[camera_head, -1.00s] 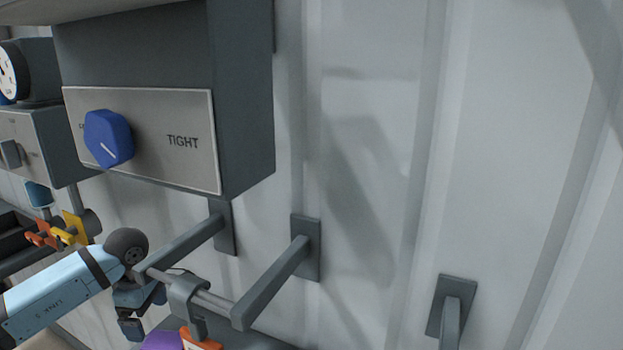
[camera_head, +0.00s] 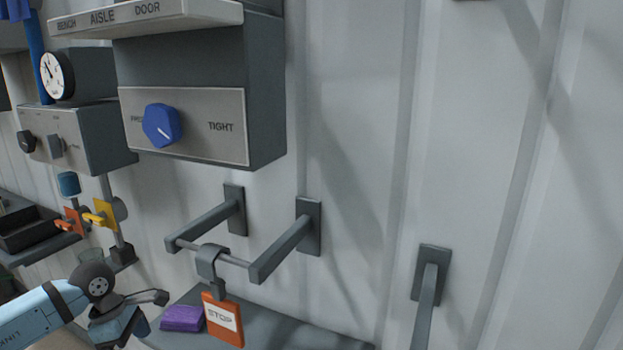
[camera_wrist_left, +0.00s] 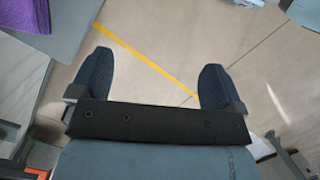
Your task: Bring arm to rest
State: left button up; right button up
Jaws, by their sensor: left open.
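My left arm comes in at the lower left of the head view. Its gripper (camera_head: 135,322) is left of and below the rail hook, clear of it. In the left wrist view the two dark fingers (camera_wrist_left: 155,75) are spread with nothing between them, only floor beyond. My right gripper is in neither view.
A grey hook (camera_head: 209,262) hangs on a bar between two wall brackets and carries an orange STOP tag (camera_head: 221,318). A purple block (camera_head: 182,318) lies on a grey shelf (camera_head: 285,328) close to the gripper. A box with a blue knob (camera_head: 161,126) is above.

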pick_arm(q)
jog(key=s+d+f+n+t+h, duration=0.5)
jog(key=s+d+n+h, duration=0.3)
jog(key=d+n+h, duration=0.4)
jog(key=s+a+f+n+t+y, duration=0.2)
jog(key=s+a+f+n+y, duration=0.5)
jog(key=n, duration=0.7)
jog(key=s+a+f+n+t+y, duration=0.2)
jog(key=s+a+f+n+y, duration=0.55)
jog(key=n, duration=0.65)
jog(key=s+d+f+n+t+h, duration=0.1)
jog(key=d+f+n+t+h, duration=0.15)
jog(key=d+n, duration=1.25)
jog(key=d+r+m+p, duration=0.6)
jog(key=r+p, duration=0.2)
jog(key=shift+s+r, duration=0.25)
